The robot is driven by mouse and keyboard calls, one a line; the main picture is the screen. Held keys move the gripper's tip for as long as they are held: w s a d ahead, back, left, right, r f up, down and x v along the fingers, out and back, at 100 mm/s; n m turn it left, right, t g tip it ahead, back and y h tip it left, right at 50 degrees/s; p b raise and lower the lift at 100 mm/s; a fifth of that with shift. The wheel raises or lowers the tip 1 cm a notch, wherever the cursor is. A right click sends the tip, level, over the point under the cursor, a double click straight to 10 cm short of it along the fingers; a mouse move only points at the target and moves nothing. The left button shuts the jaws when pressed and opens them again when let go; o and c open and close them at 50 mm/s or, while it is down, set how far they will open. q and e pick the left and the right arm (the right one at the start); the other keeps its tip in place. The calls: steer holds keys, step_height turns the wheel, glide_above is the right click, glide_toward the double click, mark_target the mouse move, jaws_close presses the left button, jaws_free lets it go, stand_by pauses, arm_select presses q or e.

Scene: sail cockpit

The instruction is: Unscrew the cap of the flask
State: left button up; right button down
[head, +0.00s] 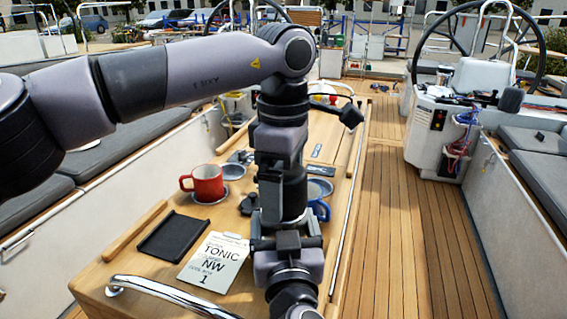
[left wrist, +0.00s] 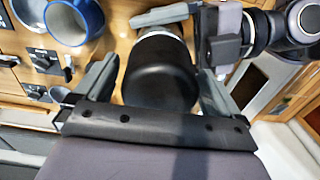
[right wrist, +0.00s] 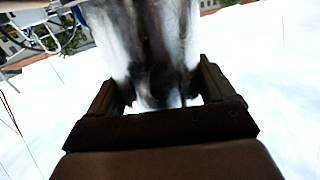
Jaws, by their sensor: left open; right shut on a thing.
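The flask has a black cap (left wrist: 160,78) with a bright metal ring at its base. The cap sits between the two fingers of my left gripper (left wrist: 157,88) in the left wrist view. That gripper is open, with gaps beside the cap. In the head view my left gripper (head: 284,190) points down over the flask from above. My right gripper (head: 286,241) comes in from below and is shut on the flask. In the right wrist view the shiny steel flask body (right wrist: 150,45) stands between its fingers. Most of the body is hidden in the head view.
A red mug (head: 207,184) stands on the wooden table left of the flask. A blue mug (head: 319,210) is close at its right. A black tray (head: 173,237) and a printed card (head: 214,258) lie front left. A metal rail (head: 170,292) runs along the near edge.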

arm_select(q)
steer(key=shift+f, duration=0.25)
steer(key=shift+c, duration=0.4)
steer(key=c, duration=1)
steer(key=n, duration=0.9)
steer(key=shift+r, duration=0.1)
steer(key=shift+r, duration=0.15)
steer(key=shift+r, duration=0.95)
